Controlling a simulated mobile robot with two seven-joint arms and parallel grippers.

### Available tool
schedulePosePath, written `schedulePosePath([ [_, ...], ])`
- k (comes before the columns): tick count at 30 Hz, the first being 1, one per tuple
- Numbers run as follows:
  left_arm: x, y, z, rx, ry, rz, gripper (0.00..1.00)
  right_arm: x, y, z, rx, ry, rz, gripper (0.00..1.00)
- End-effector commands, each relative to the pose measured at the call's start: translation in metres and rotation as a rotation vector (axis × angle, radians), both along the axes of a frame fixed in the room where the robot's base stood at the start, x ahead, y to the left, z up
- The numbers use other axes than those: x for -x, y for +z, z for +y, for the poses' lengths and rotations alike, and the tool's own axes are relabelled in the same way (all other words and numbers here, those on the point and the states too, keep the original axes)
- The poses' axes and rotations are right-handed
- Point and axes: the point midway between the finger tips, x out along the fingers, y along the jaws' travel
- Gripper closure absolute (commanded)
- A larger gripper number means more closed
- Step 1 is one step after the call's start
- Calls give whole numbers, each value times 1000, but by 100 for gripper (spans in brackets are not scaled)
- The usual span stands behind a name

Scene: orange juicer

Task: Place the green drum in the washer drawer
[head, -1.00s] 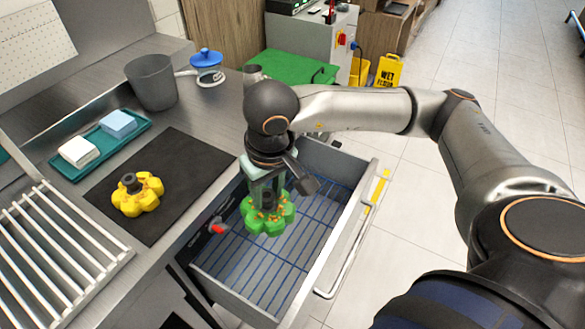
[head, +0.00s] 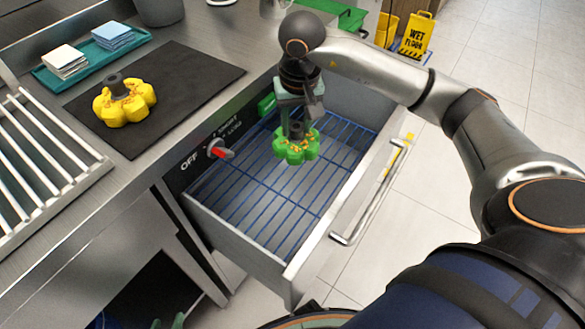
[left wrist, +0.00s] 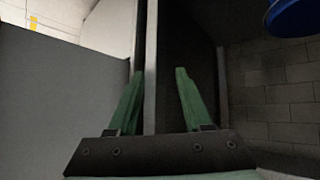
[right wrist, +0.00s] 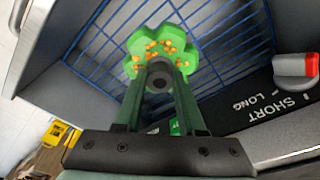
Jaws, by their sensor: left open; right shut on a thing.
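The green drum (head: 311,148), a lobed piece with orange bits on top and a dark central knob, is inside the outline of the open washer drawer (head: 240,245). My right gripper (head: 297,112) points down and is shut on the drum's knob. In the right wrist view the drum (right wrist: 183,62) is over the drawer's blue wire rack (right wrist: 232,15). I cannot tell whether it touches the rack. My left gripper (left wrist: 155,92) is open and empty, facing a vertical edge. Its green tips (head: 167,322) barely show at the bottom of the head view.
A yellow drum (head: 125,103) sits on a black mat (head: 195,80) on the counter. A red-tipped dial (head: 217,151) sticks out of the panel beside the drawer. The drawer's side walls and handle (head: 370,195) surround the rack, which is otherwise bare.

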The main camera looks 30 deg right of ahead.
Motion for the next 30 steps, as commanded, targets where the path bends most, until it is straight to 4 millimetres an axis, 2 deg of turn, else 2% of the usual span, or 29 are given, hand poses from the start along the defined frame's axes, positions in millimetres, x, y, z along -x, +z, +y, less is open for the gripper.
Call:
schedulePosePath([
  [1, 0, -8, 2, -3, 1, -1, 50, 0, -14, 0, -1, -1, -1, 100],
  [7, 5, -13, 6, -11, 5, 6, 50, 0, -35, 0, 0, -1, -1, 100],
  [12, 9, -21, 8, -15, 7, 16, 50, 0, -68, 0, -1, -1, 1, 100],
  [16, 10, -23, 10, -19, 9, 16, 50, 0, -85, 0, -1, -1, -3, 100],
  [23, 0, -12, 12, -19, 11, -39, 50, 0, -105, 0, -1, -1, -1, 100],
  [27, -21, 10, 12, -16, 7, -145, 50, 0, -125, 0, -2, -1, -2, 100],
  [30, -23, 15, 12, -15, 7, -162, 50, 0, -128, 0, -1, -1, -4, 100],
])
